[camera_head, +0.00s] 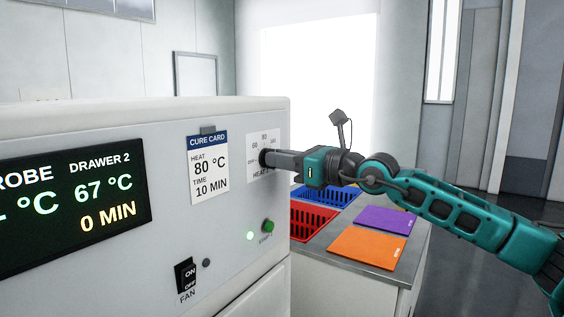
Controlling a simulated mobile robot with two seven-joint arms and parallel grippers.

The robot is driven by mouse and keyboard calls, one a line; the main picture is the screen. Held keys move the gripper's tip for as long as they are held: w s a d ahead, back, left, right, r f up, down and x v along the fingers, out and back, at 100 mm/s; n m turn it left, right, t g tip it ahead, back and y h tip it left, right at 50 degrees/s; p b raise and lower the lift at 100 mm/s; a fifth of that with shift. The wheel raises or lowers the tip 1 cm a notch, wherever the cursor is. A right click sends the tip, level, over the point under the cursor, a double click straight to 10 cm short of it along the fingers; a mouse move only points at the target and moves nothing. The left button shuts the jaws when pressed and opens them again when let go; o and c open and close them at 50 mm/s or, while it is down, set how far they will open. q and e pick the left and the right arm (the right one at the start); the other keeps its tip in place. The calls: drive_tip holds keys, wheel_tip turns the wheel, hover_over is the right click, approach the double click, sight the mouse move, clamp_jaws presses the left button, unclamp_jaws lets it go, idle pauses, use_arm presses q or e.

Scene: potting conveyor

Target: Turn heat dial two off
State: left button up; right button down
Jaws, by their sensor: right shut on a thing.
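The heat dial (263,158) sits on a white scale plate (258,142) at the right end of the machine's front. The plate carries "60", "80", an "OFF" mark at its left and a partly covered "HEAT" label below. My right gripper (270,159) comes in from the right and is shut on this dial. The jaws hide most of the dial, so its pointer setting cannot be read. The display (75,203) reads "DRAWER 2", 67 °C and 0 MIN. My left gripper is not in view.
A cure card (208,168) reads 80 °C, 10 MIN. Below are a lit green start button (267,226) and a fan switch (186,275). On the right counter are red (312,222) and blue (332,194) baskets, a purple mat (385,219) and an orange mat (367,247).

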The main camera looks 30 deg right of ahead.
use_arm(q)
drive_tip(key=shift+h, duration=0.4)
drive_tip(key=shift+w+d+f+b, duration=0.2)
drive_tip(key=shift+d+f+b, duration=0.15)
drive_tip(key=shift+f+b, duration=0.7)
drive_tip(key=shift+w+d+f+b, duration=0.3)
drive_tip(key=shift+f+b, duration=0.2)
drive_tip(key=shift+b, duration=1)
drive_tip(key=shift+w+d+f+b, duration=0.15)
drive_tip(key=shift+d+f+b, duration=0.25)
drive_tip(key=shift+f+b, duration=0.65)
use_arm(e)
drive_tip(key=shift+s+a+f+n, duration=0.1)
drive_tip(key=shift+n, duration=4.2)
drive_tip(key=shift+a+f+n, duration=0.1)
drive_tip(key=shift+n, duration=4.2)
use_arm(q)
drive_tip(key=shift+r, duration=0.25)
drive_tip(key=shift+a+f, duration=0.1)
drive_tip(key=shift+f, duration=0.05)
use_arm(e)
drive_tip(key=c, duration=1.1)
unclamp_jaws()
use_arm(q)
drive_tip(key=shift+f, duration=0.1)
use_arm(e)
drive_tip(key=shift+d, duration=0.1)
